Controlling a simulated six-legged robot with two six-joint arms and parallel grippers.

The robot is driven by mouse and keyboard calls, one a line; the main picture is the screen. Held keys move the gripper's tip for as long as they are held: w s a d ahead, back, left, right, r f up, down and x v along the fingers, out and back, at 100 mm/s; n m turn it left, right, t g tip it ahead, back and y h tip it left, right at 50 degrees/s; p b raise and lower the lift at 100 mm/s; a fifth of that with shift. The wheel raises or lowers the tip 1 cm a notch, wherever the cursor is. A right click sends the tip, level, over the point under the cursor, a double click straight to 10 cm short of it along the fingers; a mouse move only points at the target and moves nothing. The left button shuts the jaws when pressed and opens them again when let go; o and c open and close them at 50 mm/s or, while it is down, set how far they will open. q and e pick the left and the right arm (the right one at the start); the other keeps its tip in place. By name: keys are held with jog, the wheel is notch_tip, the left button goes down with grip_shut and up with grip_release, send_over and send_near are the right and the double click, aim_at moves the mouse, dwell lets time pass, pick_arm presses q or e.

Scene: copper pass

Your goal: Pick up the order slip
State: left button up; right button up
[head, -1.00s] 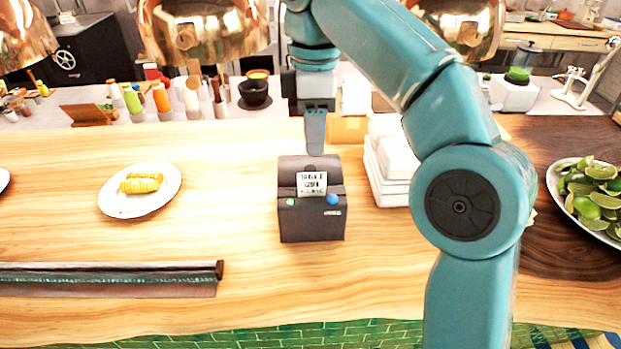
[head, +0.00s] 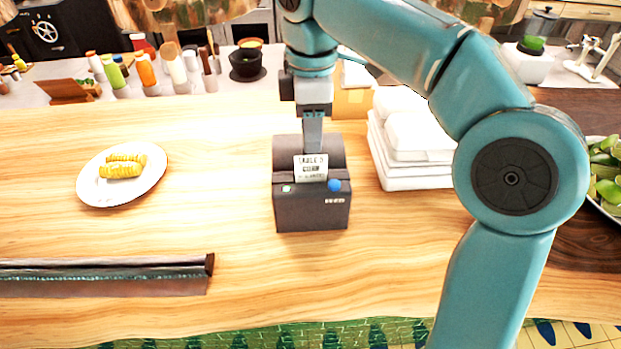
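The order slip (head: 311,168) is a small white paper with dark print, standing up out of the front of the black printer (head: 312,208) on the wooden counter. My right gripper (head: 313,146) points down just above and behind the slip, at the printer's top. It is seen edge-on, so only one grey finger shows and the gap between the fingers is hidden. The slip's printed face is clear of the finger; I cannot tell whether they touch. My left gripper is not in view.
Bare counter lies before the printer.

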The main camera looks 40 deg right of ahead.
aim_at(311, 166)
notch_tip(311, 166, down, 8)
jog(key=shift+f+b, duration=0.15)
jog(key=shift+b, duration=0.15)
jog(key=shift+s+a, duration=0.15)
jog(key=shift+c, duration=1.2)
grip_shut()
